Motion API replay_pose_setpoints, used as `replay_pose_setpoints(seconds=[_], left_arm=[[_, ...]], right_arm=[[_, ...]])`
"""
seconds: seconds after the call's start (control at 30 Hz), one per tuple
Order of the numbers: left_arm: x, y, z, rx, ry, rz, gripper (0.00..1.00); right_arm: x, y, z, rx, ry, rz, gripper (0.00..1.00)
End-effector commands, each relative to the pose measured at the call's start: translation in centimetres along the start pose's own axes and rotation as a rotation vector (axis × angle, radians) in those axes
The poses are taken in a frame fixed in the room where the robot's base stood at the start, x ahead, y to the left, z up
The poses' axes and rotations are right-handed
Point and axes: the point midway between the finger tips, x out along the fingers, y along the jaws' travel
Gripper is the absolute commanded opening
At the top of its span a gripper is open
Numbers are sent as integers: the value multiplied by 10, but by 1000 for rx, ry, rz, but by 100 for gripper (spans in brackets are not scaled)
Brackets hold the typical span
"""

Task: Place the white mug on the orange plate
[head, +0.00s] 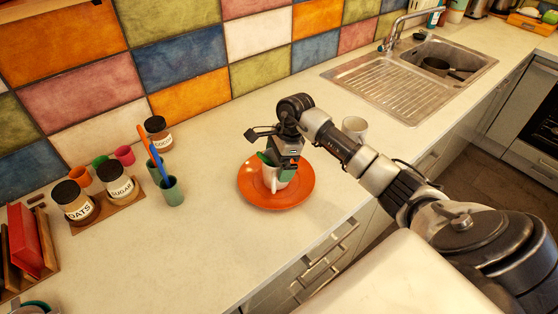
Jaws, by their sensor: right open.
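The orange plate (252,195) lies flat on the counter near its front edge. A white mug (272,178) stands upright on the plate, near its middle, with its handle toward the front. My right gripper (277,160) is open and points down at the mug's rim from above. The gripper hides part of the rim, and I cannot tell whether its fingers touch the mug. A second whitish cup (355,128) stands on the counter to the right, partly hidden behind my right arm. My left gripper does not show.
Left of the plate stand a teal cup (173,191) with utensils, a sugar jar (117,182), an oats jar (73,201) and a cocoa jar (157,131). A red item (24,241) stands in a rack far left. The sink (440,62) is back right. Counter before the jars is clear.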

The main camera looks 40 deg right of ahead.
Motion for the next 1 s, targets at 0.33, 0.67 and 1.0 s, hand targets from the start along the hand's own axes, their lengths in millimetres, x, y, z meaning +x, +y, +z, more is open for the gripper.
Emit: replay_pose_setpoints(seconds=[0.33,0.67,1.0], left_arm=[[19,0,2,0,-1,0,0],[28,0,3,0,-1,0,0],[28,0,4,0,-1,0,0]], right_arm=[[-68,-1,-1,0,1,-7,100],[-116,-1,0,0,0,-2,100],[-120,0,0,1,0,0,100]])
